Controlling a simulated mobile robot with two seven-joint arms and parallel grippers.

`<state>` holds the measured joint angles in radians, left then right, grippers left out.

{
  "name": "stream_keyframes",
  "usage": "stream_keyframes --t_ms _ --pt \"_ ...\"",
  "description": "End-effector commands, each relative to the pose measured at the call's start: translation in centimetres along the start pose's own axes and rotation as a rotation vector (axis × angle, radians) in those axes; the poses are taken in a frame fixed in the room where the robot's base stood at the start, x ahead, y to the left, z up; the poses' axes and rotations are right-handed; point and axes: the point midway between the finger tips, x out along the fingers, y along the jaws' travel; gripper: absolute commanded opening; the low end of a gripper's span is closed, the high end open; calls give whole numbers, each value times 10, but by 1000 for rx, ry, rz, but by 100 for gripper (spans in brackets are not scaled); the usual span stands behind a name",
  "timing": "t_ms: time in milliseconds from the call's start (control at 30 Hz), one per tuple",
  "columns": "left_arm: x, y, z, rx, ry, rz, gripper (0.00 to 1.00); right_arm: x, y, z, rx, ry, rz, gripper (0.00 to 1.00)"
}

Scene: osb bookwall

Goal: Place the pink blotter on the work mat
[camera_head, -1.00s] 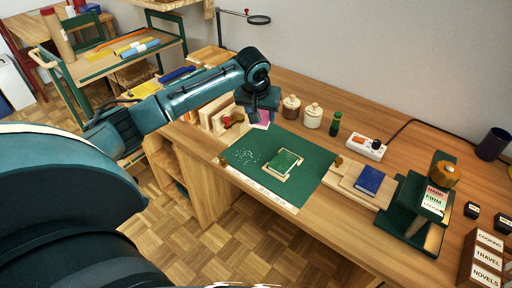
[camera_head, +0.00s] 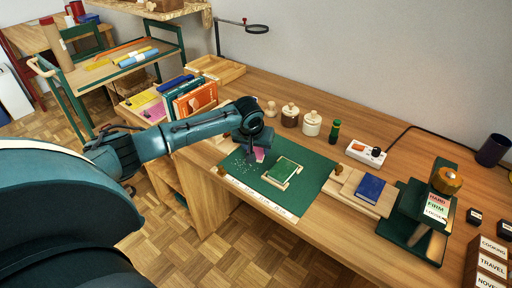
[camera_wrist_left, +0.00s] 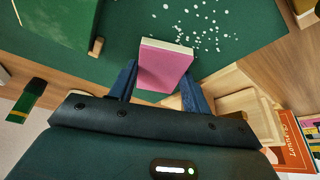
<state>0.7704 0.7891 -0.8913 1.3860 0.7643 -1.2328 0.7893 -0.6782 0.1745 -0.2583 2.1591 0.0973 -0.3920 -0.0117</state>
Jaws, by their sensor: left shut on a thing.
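The pink blotter (camera_head: 259,155) is a small pink block with a pale edge. My left gripper (camera_head: 252,148) is shut on it, over the back left part of the green work mat (camera_head: 308,190). In the left wrist view the blotter (camera_wrist_left: 163,66) sits between the two dark fingers of the gripper (camera_wrist_left: 158,88), with the mat (camera_wrist_left: 125,22) beyond it. I cannot tell whether the blotter touches the mat. My right gripper is not in view.
A green book (camera_head: 283,170) in a wooden cradle lies on the mat, right of the blotter. White specks (camera_head: 240,163) lie to its left. Jars (camera_head: 312,123) stand behind the mat. A blue book (camera_head: 369,187) on boards is to the right. Upright books (camera_head: 195,98) stand at left.

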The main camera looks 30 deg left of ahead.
Motion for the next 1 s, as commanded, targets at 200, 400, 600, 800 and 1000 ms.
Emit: stream_keyframes --t_ms 200,400,600,800,1000 --pt "3 0 1 0 0 1 49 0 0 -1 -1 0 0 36" --pt "2 0 1 1 0 1 66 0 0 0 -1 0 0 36" --pt "2 0 1 0 0 1 70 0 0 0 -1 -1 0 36" --pt "-5 0 -1 0 1 1 70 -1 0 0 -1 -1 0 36" --pt "-41 0 -2 2 3 3 70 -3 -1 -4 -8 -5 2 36"
